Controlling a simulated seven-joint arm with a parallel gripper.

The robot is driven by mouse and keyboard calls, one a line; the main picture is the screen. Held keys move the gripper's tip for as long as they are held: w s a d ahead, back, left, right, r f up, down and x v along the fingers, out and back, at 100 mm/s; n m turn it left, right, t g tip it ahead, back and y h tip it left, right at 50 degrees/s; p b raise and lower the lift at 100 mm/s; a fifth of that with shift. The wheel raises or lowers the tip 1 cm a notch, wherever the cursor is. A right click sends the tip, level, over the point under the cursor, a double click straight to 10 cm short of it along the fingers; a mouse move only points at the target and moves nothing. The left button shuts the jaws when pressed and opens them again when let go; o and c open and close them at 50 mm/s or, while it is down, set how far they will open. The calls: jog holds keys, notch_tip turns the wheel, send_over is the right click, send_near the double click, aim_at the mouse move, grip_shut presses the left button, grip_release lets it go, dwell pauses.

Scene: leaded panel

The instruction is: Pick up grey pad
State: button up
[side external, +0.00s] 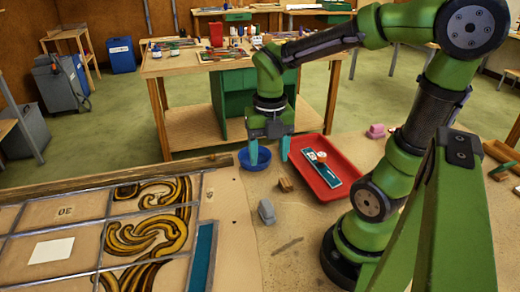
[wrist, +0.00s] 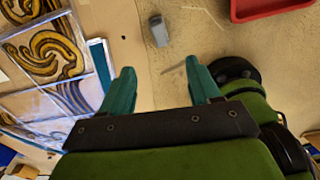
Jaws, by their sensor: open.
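The grey pad (side external: 266,212) is a small grey block lying on the tan table, just right of the leaded panel. In the wrist view the grey pad (wrist: 158,31) is at top centre, beyond the fingertips. My gripper (side external: 268,156) has teal fingers, spread apart with nothing between them. It hangs in the air above the table, and in the side view it appears above the pad, near the blue bowl. In the wrist view my gripper (wrist: 160,80) is open and clear of the pad.
The leaded panel (side external: 62,212) with amber scrolls fills the left. A blue bowl (side external: 243,162), a wooden block (side external: 285,185) and a red tray (side external: 340,153) holding a teal strip (side external: 324,172) are nearby. A pink block (side external: 376,131) lies farther right. Table around the pad is clear.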

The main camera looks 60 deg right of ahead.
jog(key=n, duration=0.1)
send_over(267, 205)
jog(key=shift+n, duration=0.3)
jog(key=f, duration=1)
jog(key=shift+d+f, duration=0.2)
jog(key=shift+a+f, duration=0.15)
jog(key=shift+f, duration=3.1)
jog(key=c, duration=1.1)
